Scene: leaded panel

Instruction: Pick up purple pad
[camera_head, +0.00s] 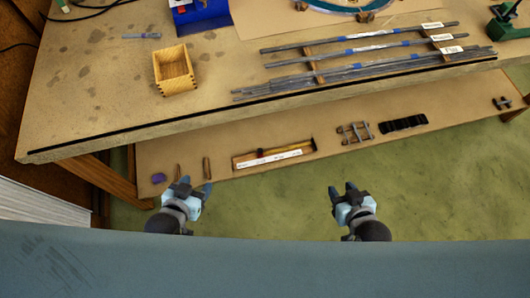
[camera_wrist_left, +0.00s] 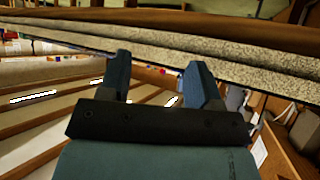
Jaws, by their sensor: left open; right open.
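The purple pad (camera_head: 158,178) is a small purple piece at the left end of the lower shelf, in the head view. My left gripper (camera_head: 194,186) is open and empty, in front of the lower shelf and to the right of the pad, apart from it. In the left wrist view the two blue fingers of my left gripper (camera_wrist_left: 158,75) stand apart with nothing between them. I cannot make out the pad in that view. My right gripper (camera_head: 342,190) is open and empty in front of the shelf, further right.
The lower shelf (camera_head: 225,150) also holds small wooden pieces (camera_head: 207,167), a tray with a white label (camera_head: 268,157), clamps (camera_head: 355,132) and black blocks (camera_head: 403,124). The bench top (camera_head: 120,95) overhangs it, bearing a wooden box (camera_head: 173,70) and metal strips (camera_head: 350,64).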

